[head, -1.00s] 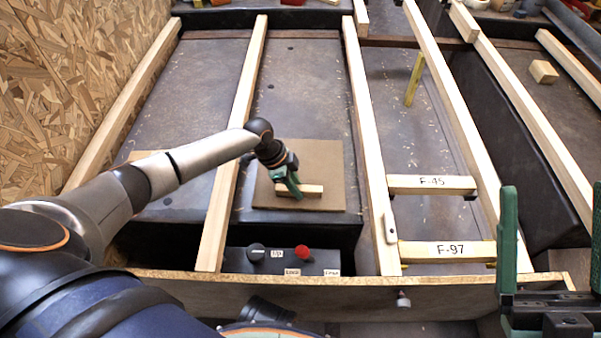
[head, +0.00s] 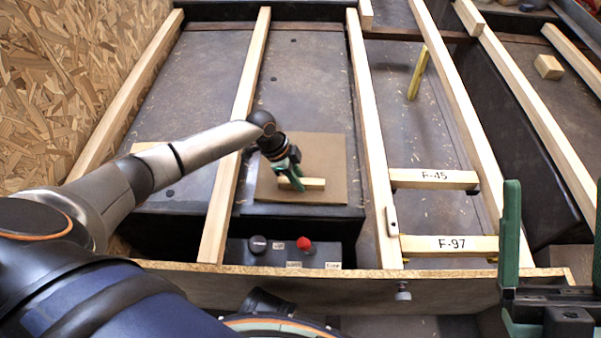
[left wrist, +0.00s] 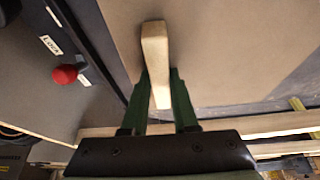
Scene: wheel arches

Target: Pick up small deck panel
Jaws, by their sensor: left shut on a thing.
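The small deck panel (head: 325,155) is a flat brown square board lying on the dark deck between two wooden rails in the head view. A pale wooden block (head: 313,184) sits on its near part like a handle. My left gripper (head: 291,181) is shut on this block, and its green fingers stand on either side of it. In the left wrist view the block (left wrist: 155,50) lies at the fingertips (left wrist: 160,88), with the brown panel (left wrist: 225,50) behind it. My right gripper (head: 554,195) is open and empty at the lower right.
A control box with a red knob (head: 305,245) and a black knob stands just in front of the panel. Long rails (head: 375,165) run on both sides. Cross pieces marked F-45 (head: 433,178) and F-97 (head: 449,245) are to the right. A board edge (head: 330,285) crosses the front.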

